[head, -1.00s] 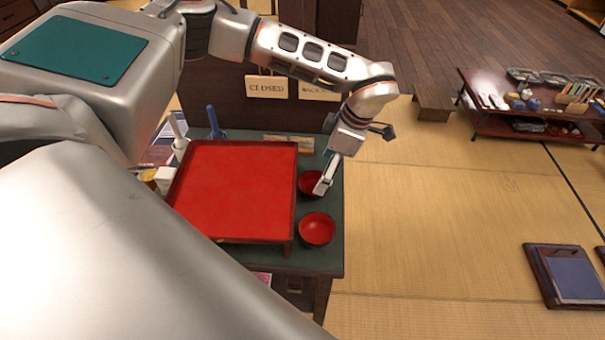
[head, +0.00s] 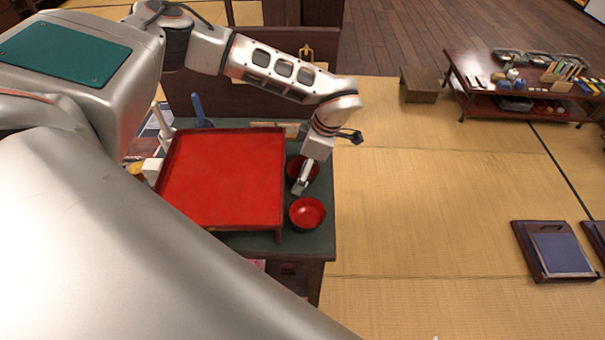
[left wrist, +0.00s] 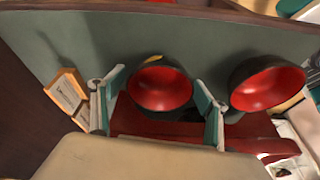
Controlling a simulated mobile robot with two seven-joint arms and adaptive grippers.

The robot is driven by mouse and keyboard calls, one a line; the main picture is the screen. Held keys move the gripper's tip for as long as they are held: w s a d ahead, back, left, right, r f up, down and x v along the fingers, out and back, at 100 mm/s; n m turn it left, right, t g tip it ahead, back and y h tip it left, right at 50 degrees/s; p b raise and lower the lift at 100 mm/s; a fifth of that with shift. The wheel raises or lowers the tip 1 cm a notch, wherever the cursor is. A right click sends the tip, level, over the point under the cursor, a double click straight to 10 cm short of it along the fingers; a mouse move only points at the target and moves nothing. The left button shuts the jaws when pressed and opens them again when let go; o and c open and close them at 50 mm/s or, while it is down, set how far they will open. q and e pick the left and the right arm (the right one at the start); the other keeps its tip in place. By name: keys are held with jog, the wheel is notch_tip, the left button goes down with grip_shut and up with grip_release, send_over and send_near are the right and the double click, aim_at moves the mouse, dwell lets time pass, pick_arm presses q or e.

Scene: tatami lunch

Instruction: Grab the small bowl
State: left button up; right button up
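Two red bowls with dark outsides stand on the green table top, right of the red tray. The far bowl (head: 296,166) is partly hidden behind my left gripper (head: 300,187); it also shows in the left wrist view (left wrist: 160,89). There it lies between the two spread fingers of my left gripper (left wrist: 160,80) and looks a little smaller than the other. The near bowl (head: 307,213) is fully visible in the head view; in the left wrist view (left wrist: 268,88) it is outside the right-hand finger. My left gripper is open; I cannot tell whether it touches the bowl. My right gripper is out of view.
The raised red tray (head: 225,180) stands close left of the bowls. Wooden blocks (left wrist: 67,90) lie beyond the far bowl. The green table (head: 318,240) ends just right of the bowls. Tatami floor (head: 430,200) is open beyond it.

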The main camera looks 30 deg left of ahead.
pick_arm(q)
jog(key=c, duration=0.9)
